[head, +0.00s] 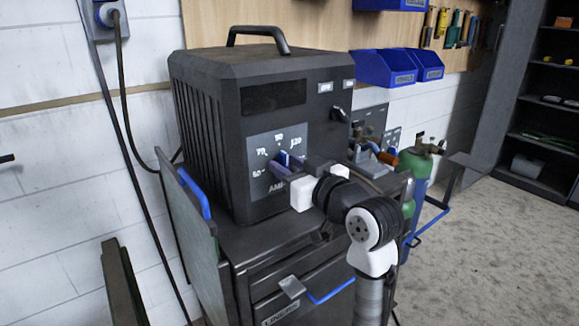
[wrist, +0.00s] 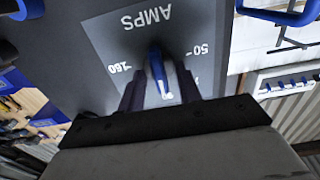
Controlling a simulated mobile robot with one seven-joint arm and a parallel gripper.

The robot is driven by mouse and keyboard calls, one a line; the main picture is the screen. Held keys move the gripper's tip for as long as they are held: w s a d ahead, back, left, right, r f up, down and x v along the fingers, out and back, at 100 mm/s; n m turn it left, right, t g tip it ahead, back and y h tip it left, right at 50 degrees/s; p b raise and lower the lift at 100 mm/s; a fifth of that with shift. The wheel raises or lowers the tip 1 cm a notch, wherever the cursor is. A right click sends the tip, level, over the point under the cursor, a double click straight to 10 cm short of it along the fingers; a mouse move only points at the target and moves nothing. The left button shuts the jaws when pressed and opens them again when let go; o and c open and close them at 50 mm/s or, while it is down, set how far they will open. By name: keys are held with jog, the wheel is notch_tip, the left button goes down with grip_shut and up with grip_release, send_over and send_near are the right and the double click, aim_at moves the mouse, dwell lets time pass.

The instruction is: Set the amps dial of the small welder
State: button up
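The small welder (head: 245,110) is a black box with a top handle on a dark cart. Its grey dial panel (head: 262,150) shows numbers and the partly covered word AMPS. In the wrist view, AMPS, 160 and 50 appear upside down on the panel (wrist: 103,42). The blue amps dial (wrist: 157,68) has a raised grip with a white mark near its lower end. My gripper (wrist: 160,88) is at the dial, one dark finger on each side of the grip. Narrow gaps seem to show between fingers and grip. My gripper (head: 285,168) hides part of the dial in the head view.
A black switch knob (head: 339,115) sits to the right on the welder front. A side panel with a blue handle (head: 195,182) stands left of the welder. Green gas bottles (head: 414,165) stand behind at the right. Floor (head: 490,250) at the right is clear.

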jog(key=b+v, duration=0.2)
jog(key=v, duration=1.1)
jog(key=shift+s+d, duration=0.25)
jog(key=shift+s, duration=0.05)
